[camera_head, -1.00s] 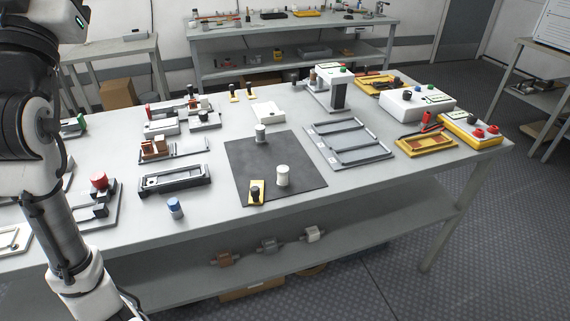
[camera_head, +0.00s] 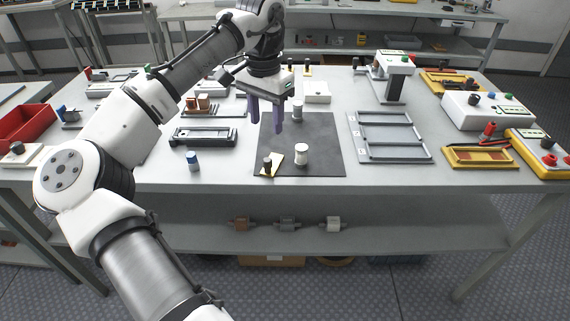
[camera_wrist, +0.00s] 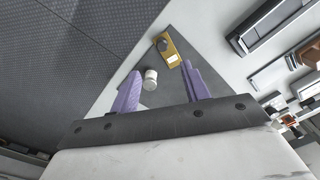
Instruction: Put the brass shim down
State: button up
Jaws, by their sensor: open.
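The brass shim (camera_head: 273,171) is a small yellow plate with a black knob. It lies at the front left edge of the dark mat (camera_head: 325,140). In the wrist view the shim (camera_wrist: 172,58) shows beyond the fingertips, with a pale label on it. My gripper (camera_head: 267,126) hangs over the back left part of the mat, its purple fingers apart and nothing between them. The gripper's fingers also show in the wrist view (camera_wrist: 160,70). They are clear of the shim, which lies nearer the table's front edge.
A white cylinder (camera_head: 301,154) stands on the mat right of the shim, and a grey cylinder (camera_head: 297,112) stands farther back. A blue-topped cylinder (camera_head: 193,161) and a black fixture (camera_head: 203,136) are left of the mat. A grey slotted frame (camera_head: 390,137) lies to the right.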

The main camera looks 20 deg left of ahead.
aim_at(268, 159)
notch_tip(268, 159, down, 8)
jog(key=shift+a+r+p, duration=0.1)
jog(key=shift+p, duration=0.25)
jog(key=shift+w+f+p, duration=0.15)
jog(key=shift+f+p, duration=0.5)
jog(key=shift+f, duration=2.15)
grip_shut()
jog(key=shift+r, duration=0.1)
